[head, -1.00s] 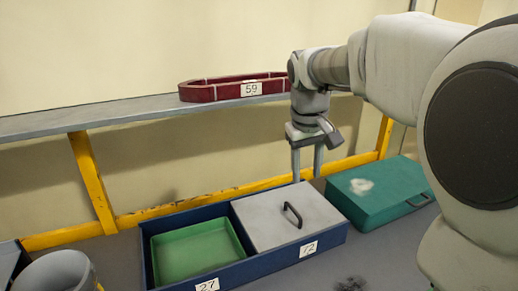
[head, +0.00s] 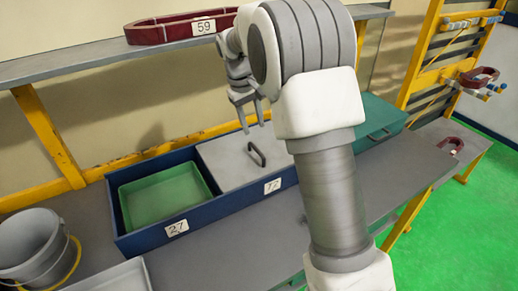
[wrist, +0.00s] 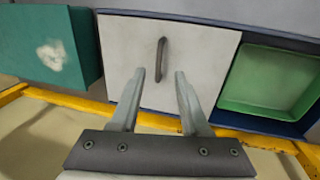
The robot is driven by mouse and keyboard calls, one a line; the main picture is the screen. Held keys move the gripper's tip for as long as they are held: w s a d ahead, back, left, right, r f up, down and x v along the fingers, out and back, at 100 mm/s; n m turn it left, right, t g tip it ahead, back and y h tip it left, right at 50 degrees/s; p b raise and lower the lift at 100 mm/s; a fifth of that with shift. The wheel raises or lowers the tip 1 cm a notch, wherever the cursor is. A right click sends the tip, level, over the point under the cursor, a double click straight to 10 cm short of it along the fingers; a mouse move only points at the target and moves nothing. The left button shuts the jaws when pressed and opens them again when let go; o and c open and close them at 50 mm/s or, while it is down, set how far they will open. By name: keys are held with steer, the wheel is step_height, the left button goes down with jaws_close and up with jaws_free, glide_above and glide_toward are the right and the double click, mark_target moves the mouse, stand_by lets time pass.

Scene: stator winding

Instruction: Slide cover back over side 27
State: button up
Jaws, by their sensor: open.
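A blue two-part box (head: 200,212) stands on the grey bench. The left side is labelled 27 (head: 177,228) and is uncovered, with a green tray (head: 165,195) inside. A light grey sliding cover (head: 228,160) with a dark handle (head: 257,154) lies over the right side, labelled 72 (head: 272,186). My gripper (head: 252,114) is open and empty, above the back part of the cover. In the wrist view my gripper (wrist: 160,78) has its fingers apart, with the handle (wrist: 161,60) beyond and between the tips. I see no contact with the handle.
A teal case (head: 375,120) stands just right of the box. A grey bucket (head: 35,245) is at the left. A shelf (head: 80,67) behind holds a dark red ring labelled 59 (head: 178,28). The bench front is mostly clear.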

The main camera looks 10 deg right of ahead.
mark_target(260, 153)
steer(key=f, duration=0.3)
steer(key=d+f, duration=0.1)
steer(key=f, duration=0.3)
steer(key=d+f, duration=0.1)
steer(key=f, duration=0.2)
steer(key=shift+w+f, duration=0.2)
steer(key=shift+w, duration=0.1)
jaws_close()
stand_by(0.9)
